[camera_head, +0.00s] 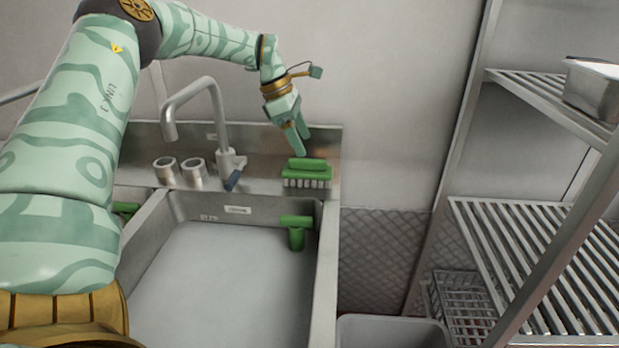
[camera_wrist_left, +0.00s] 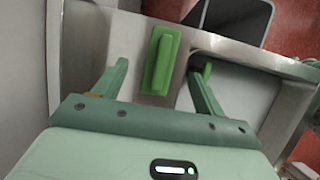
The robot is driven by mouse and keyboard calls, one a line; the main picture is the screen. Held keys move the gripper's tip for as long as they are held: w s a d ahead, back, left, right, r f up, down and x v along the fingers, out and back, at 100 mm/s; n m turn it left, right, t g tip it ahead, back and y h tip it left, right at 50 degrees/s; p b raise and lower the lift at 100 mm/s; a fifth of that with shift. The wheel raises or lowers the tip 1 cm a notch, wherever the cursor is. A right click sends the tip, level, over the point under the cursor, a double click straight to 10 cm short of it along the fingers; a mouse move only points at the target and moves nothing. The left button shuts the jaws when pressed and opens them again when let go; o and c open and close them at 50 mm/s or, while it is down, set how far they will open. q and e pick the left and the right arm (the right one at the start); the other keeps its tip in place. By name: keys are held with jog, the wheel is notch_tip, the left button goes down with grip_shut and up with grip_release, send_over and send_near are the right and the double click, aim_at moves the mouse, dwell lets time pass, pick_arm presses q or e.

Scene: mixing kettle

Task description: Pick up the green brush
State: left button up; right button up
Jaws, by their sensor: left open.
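The green brush (camera_head: 307,174) stands on the sink's back ledge at the right corner, its pale bristles facing down and its handle on top. My left gripper (camera_head: 304,143) is just above and behind the brush in the head view, with its fingers pointing down toward it. In the left wrist view, the brush (camera_wrist_left: 161,62) lies between and beyond the two spread fingertips of my left gripper (camera_wrist_left: 160,68). The fingers are apart and do not appear to touch it. My right gripper is in neither view.
The steel sink basin (camera_head: 225,290) has another green tool (camera_head: 297,232) at its right wall. A faucet (camera_head: 213,110) and two metal cups (camera_head: 180,170) stand left of the brush. Wire shelves (camera_head: 540,240) rise at the right, with a grey bin (camera_head: 392,330) below.

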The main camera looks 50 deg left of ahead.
aim_at(307, 159)
pick_arm(q)
jog(key=x, duration=0.2)
jog(key=shift+f, duration=0.35)
jog(key=x, duration=0.2)
jog(key=b+x, duration=0.1)
jog(key=x, duration=0.2)
jog(key=shift+s+f+b, duration=0.2)
jog(key=shift+f+b, duration=0.15)
jog(key=shift+r, duration=0.1)
jog(key=c, duration=1.1)
